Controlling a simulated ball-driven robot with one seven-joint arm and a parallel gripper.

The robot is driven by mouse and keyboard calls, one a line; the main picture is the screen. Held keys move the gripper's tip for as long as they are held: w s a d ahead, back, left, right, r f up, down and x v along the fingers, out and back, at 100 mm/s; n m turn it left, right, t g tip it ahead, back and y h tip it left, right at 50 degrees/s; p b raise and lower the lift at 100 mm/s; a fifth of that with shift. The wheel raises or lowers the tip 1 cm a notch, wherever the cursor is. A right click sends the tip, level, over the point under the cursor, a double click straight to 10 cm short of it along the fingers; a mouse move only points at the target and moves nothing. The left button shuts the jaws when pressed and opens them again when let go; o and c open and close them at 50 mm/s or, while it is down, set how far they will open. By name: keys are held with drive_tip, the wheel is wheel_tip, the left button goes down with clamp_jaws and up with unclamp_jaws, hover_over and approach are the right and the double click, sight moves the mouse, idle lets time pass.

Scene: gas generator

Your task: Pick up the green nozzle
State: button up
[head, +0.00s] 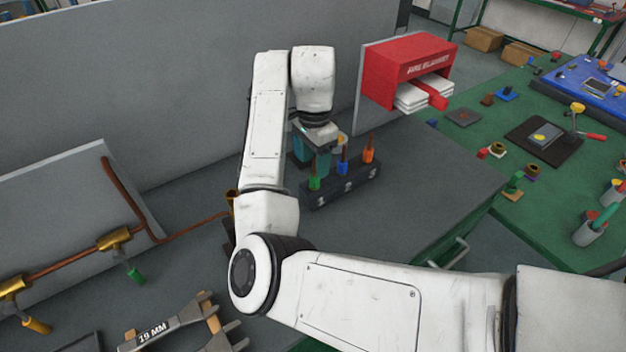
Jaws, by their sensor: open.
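The green nozzle (315,183) stands upright at the left end of a dark rack (341,193). Its upper part is partly hidden by my gripper. A blue nozzle (342,168) and an orange nozzle (369,156) stand to its right in the same rack. My gripper (311,160) points down just above and around the top of the green nozzle. Its teal fingers are apart. I cannot tell whether they touch the nozzle.
A grey wall panel (120,70) rises behind the rack. A red dispenser (405,65) hangs at the back right. A 19 mm wrench (165,328) lies in front. The grey bench (440,185) right of the rack is clear.

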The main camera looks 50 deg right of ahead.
sight(314, 175)
drive_tip(key=f, duration=0.2)
drive_tip(key=f+b, duration=0.1)
drive_tip(key=f, duration=0.1)
drive_tip(key=shift+w+d, duration=0.2)
drive_tip(key=shift+d, duration=0.15)
drive_tip(key=shift+a+f, duration=0.1)
drive_tip(key=shift+f, duration=0.7)
clamp_jaws()
